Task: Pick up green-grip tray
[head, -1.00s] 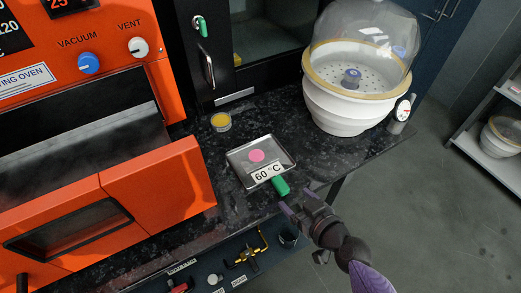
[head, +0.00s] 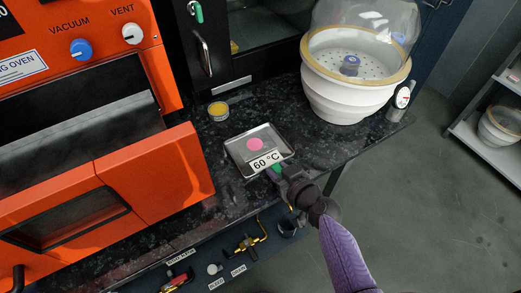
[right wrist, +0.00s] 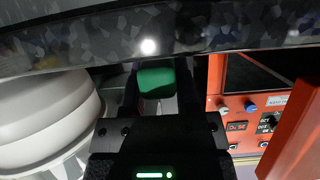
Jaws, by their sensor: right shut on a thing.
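The tray (head: 238,154) is a shallow metal tray with a pink disc (head: 255,144) in it and a "60 °C" label on its front edge. It sits on the dark speckled counter in the head view. My right gripper (head: 277,172) is at the tray's front edge, shut on the green grip, which is mostly hidden by the jaws. In the right wrist view the green grip (right wrist: 156,79) shows between the fingers. I cannot tell whether the tray is lifted off the counter. My left gripper is not in view.
An orange vacuum oven (head: 160,170) with its door open stands at the left. A white pot (head: 345,95) with a clear dome is at the back right. A small yellow-filled dish (head: 218,111) lies behind the tray. A lower shelf with tools (head: 245,244) is below the counter edge.

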